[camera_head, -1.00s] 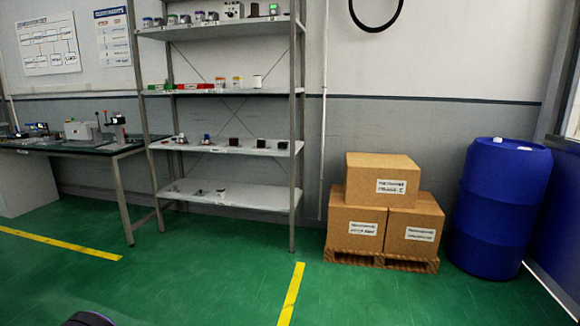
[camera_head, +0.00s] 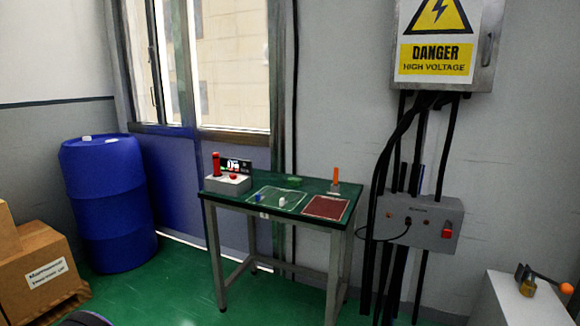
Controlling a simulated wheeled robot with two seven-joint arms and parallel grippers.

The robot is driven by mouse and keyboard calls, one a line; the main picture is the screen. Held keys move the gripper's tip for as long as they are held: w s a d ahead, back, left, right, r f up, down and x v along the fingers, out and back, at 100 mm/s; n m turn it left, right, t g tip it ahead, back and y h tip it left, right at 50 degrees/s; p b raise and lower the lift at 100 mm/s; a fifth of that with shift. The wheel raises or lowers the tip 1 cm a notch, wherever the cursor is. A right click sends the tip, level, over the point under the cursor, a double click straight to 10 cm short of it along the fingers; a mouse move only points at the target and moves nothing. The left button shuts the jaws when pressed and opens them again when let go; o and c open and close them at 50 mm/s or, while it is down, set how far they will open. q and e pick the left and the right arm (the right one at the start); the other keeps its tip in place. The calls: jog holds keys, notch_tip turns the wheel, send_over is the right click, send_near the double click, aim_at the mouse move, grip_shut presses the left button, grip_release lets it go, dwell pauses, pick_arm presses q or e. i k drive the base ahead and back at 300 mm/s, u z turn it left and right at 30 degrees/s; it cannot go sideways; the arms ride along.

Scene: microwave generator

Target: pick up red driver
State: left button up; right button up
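A small green-topped table (camera_head: 238,204) stands ahead, near the middle of the view. An upright red cylinder (camera_head: 216,165) stands at the back left of it, at a light grey box (camera_head: 227,184) that also bears a red button. An orange-handled tool (camera_head: 336,176) stands upright at the back right. I cannot tell at this distance which of these is the red driver. Neither of my grippers is in view.
A blue barrel (camera_head: 105,205) and cardboard boxes (camera_head: 38,262) stand at the left. A grey electrical box (camera_head: 418,220) with cables hangs on the wall right of the table. A white cabinet (camera_head: 515,300) is at the lower right. Green floor (camera_head: 170,290) is clear before the table.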

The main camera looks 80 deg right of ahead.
aim_at(218, 173)
jog(key=z, duration=1.95)
jog(key=i, duration=0.45)
jog(key=u, duration=0.5)
jog(key=i, duration=1.95)
jog(key=z, duration=0.65)
